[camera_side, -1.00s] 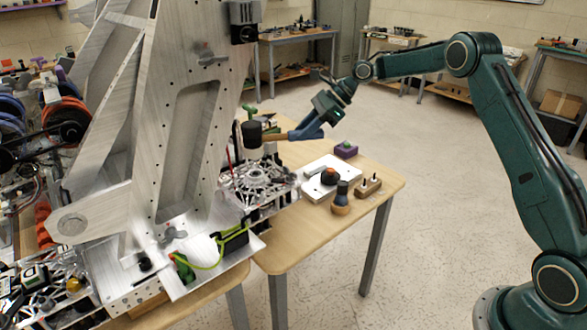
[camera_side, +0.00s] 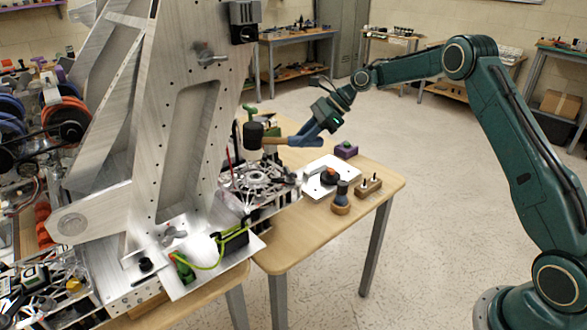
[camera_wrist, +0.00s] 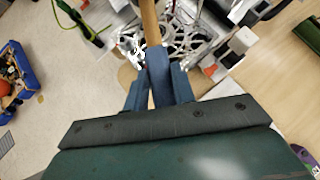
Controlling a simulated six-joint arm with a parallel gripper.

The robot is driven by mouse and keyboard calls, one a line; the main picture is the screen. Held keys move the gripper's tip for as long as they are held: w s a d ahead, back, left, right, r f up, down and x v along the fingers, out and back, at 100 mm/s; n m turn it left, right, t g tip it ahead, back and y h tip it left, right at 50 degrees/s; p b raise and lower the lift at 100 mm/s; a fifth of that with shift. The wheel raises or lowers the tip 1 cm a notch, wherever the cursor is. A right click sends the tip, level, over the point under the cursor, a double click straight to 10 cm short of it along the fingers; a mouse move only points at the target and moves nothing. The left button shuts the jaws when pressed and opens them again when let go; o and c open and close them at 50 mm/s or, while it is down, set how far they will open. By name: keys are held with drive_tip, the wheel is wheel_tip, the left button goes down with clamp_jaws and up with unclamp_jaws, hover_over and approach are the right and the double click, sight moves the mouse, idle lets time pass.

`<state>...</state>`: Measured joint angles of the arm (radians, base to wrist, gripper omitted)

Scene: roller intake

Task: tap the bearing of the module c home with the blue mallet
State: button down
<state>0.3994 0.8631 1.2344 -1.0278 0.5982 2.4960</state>
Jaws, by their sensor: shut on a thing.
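My gripper (camera_side: 303,137) is shut on the wooden handle (camera_side: 280,140) of a mallet; its blue fingers also grip the handle in the wrist view (camera_wrist: 158,75). The mallet head (camera_side: 253,135) looks black in the side view, with a pale lower part, and hangs above the metal module (camera_side: 257,178) at the table's left end. A gap seems to show between head and module, but contact is hard to judge. In the wrist view the handle (camera_wrist: 150,22) runs up over the module's web-like metal plate (camera_wrist: 180,35); the head is out of that view. I cannot make out the bearing or a module letter.
A large metal frame (camera_side: 185,130) stands close left of the mallet. On the table (camera_side: 290,250) are a white plate with a black and orange part (camera_side: 328,177), a dark-topped wooden tool (camera_side: 341,198), a wooden block with pegs (camera_side: 369,187) and a purple box (camera_side: 346,150).

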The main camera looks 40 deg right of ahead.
wheel_tip(320, 180, up, 8)
drive_tip(key=shift+r, duration=0.1)
drive_tip(key=shift+w, duration=0.1)
idle(0.6)
drive_tip(key=shift+a+g+h, duration=0.1)
drive_tip(key=shift+g+h, duration=0.2)
drive_tip(key=shift+h, duration=0.2)
wheel_tip(320, 180, down, 16)
wheel_tip(320, 180, up, 15)
drive_tip(key=shift+r, duration=0.1)
idle(0.7)
